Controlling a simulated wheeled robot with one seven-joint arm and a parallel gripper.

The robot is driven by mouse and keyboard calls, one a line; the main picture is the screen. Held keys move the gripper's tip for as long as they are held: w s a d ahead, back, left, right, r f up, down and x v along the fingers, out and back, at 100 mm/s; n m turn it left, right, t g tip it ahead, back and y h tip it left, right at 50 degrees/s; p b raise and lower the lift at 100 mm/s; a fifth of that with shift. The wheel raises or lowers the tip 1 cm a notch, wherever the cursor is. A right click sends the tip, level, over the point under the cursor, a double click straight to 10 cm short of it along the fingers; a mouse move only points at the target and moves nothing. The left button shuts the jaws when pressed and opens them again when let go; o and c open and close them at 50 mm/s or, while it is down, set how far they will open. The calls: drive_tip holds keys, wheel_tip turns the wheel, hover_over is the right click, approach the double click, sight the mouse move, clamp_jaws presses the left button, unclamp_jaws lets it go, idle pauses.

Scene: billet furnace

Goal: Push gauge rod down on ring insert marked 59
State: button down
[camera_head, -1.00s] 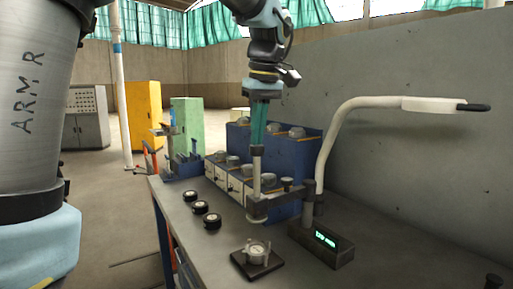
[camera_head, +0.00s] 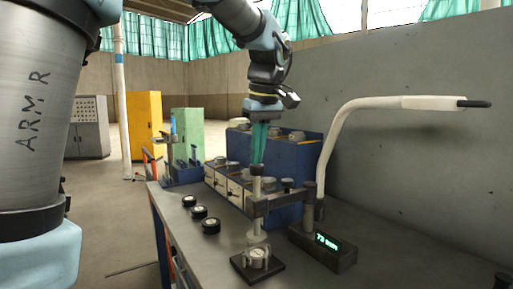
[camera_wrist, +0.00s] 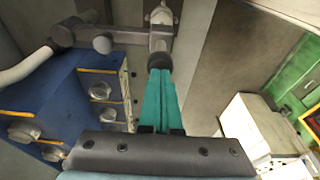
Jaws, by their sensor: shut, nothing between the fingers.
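The gauge rod (camera_head: 257,212) is pale and upright, with a dark cap, and runs through a dark arm on the gauge stand (camera_head: 309,205). Its wide foot is low at the ring insert (camera_head: 258,258), which sits on a black square plate (camera_head: 242,268). The foot partly hides the insert, and I cannot tell if they touch. The insert's mark is too small to read. My gripper (camera_head: 257,161) is shut and empty, pointing down with its teal fingertips at the rod's cap. The wrist view also shows the shut fingertips (camera_wrist: 159,64) at the rod's top end.
A display box (camera_head: 324,246) at the stand's base shows a lit green reading that looks like 73 mm. Several black round pieces lie on the bench (camera_head: 180,228) to the left. A blue drawer cabinet (camera_head: 290,153) stands behind the rod. A white curved lamp (camera_head: 340,125) arches at right.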

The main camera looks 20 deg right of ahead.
sight(258, 168)
drive_tip(key=shift+f+b, duration=1.3)
drive_tip(key=shift+f, duration=0.85)
drive_tip(key=shift+r, duration=0.15)
wheel_tip(258, 168, up, 7)
drive_tip(key=p, duration=0.6)
drive_tip(key=w+a+f+m, duration=0.1)
drive_tip(key=a+f, duration=0.7)
drive_tip(key=a, duration=0.3)
drive_tip(key=w+a+f+m, duration=0.1)
drive_tip(key=a+f, duration=0.8)
drive_tip(key=a, duration=0.2)
drive_tip(key=s+a+f+m, duration=0.1)
drive_tip(key=s+a+f, duration=0.4)
drive_tip(key=a, duration=0.3)
drive_tip(key=shift+s+a+f+g+h, duration=0.15)
drive_tip(key=shift+s+f+g+h, duration=0.15)
drive_tip(key=shift+s, duration=0.1)
